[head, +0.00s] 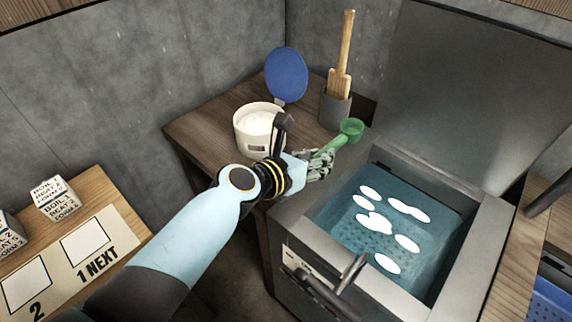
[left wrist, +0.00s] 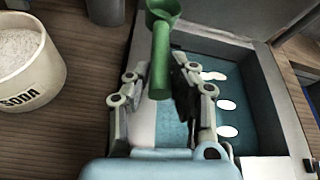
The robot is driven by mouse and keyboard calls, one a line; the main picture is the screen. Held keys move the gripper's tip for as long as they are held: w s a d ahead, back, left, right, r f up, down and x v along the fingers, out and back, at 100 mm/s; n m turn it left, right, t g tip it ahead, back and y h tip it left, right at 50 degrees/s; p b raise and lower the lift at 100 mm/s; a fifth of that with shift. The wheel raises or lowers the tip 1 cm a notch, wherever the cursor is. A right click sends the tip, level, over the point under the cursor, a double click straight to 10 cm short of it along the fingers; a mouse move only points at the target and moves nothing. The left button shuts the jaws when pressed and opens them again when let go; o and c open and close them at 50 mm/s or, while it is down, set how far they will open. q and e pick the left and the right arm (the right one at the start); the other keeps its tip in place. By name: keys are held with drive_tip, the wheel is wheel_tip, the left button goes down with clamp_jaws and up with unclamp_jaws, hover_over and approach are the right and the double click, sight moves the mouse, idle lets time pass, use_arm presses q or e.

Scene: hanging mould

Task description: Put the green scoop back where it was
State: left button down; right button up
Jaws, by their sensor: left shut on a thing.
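The green scoop (head: 351,129) is in my left gripper (head: 322,163), with its cup pointing away from the gripper, near the back left corner of the water vat. In the left wrist view the scoop (left wrist: 160,55) lies between the fingers of my left gripper (left wrist: 160,92), which are shut on its handle. A white tub of white powder (head: 245,126) stands on the wooden table left of the gripper. In the left wrist view this tub (left wrist: 32,93) reads SODA. My right gripper is not in view.
A dark grey pot (head: 335,110) holds wooden tools behind the scoop. A blue round disc (head: 286,75) stands behind the tub. The steel vat (head: 432,180) holds water with several white ovals. A board with labelled squares (head: 75,255) and printed blocks (head: 55,198) is at left.

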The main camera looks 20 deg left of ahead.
use_arm(q)
drive_tip(key=w+a+f+b, duration=0.1)
drive_tip(key=a+f+b, duration=0.1)
drive_tip(key=a+b, duration=0.1)
drive_tip(key=a+f+b, duration=0.2)
drive_tip(key=a+b, duration=0.1)
drive_tip(key=w+a+f+b, duration=0.1)
drive_tip(key=a+f+b, duration=0.1)
drive_tip(key=a, duration=0.1)
drive_tip(key=shift+w+a+f+b, duration=0.35)
drive_tip(key=shift+b, duration=0.05)
drive_tip(key=shift+a, duration=0.2)
wheel_tip(320, 180, down, 4)
drive_tip(key=b, duration=0.5)
drive_tip(key=shift+f, duration=0.1)
drive_tip(key=shift+r, duration=0.2)
drive_tip(key=shift+f, duration=0.15)
drive_tip(key=c, duration=1.3)
unclamp_jaws()
drive_tip(key=shift+o, duration=0.7)
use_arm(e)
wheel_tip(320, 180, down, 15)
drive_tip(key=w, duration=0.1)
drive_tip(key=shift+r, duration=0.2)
